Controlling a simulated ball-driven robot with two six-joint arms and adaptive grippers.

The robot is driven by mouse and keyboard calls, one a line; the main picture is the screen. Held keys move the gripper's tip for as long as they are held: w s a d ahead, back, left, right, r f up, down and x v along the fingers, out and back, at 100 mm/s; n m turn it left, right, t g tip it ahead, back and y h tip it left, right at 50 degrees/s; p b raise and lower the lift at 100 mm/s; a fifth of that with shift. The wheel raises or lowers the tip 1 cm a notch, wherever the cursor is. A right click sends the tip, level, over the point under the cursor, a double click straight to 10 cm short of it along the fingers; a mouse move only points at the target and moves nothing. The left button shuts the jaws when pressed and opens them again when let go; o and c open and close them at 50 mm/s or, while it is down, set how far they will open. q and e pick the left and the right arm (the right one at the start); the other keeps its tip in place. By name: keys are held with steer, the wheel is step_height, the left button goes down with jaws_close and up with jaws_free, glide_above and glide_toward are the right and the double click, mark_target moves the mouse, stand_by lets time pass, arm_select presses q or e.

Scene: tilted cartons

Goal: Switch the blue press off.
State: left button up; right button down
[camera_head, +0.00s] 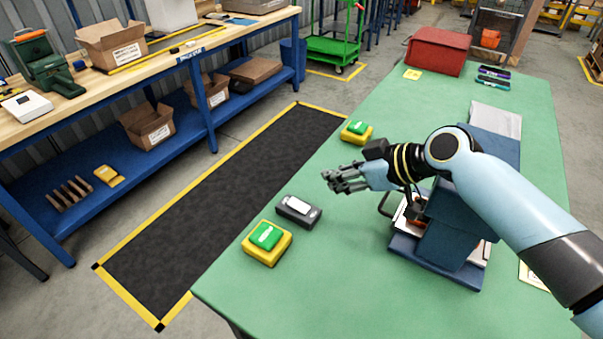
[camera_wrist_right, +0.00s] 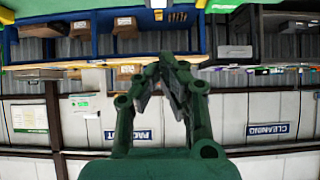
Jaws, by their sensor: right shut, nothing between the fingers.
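The blue press (camera_head: 450,238) stands on the green table, partly covered by my right arm. It has a blue base plate, a blue body and a dark handle at its left side. A dark grey box with a white rocker-like top (camera_head: 298,210) lies left of the press. A yellow box with a green button (camera_head: 267,242) is at the table's left edge, and a similar yellow box (camera_head: 356,132) is farther back. My right gripper (camera_head: 330,180) is shut and empty, above the table between the press and the grey box. It also shows in the wrist view (camera_wrist_right: 165,70). My left gripper is out of view.
A red toolbox (camera_head: 436,51) stands at the back of the green table (camera_head: 390,100). A workbench (camera_head: 130,75) with cartons is at the left, beyond a dark floor mat (camera_head: 225,190). The wrist view looks upside down at shelves and a wall.

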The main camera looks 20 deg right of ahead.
steer(key=shift+w+d, duration=0.15)
steer(key=shift+w, duration=0.2)
steer(key=b, duration=0.7)
glide_above(299, 202)
steer(key=f, duration=0.6)
steer(key=shift+s+d+f, duration=0.15)
steer(key=shift+s+f, duration=0.1)
steer(key=shift+s, duration=0.05)
step_height(299, 202, down, 2)
steer(key=shift+w+f+b, duration=0.15)
steer(key=shift+b, duration=0.9)
steer(key=shift+f+b, duration=0.45)
steer(key=shift+f, duration=0.1)
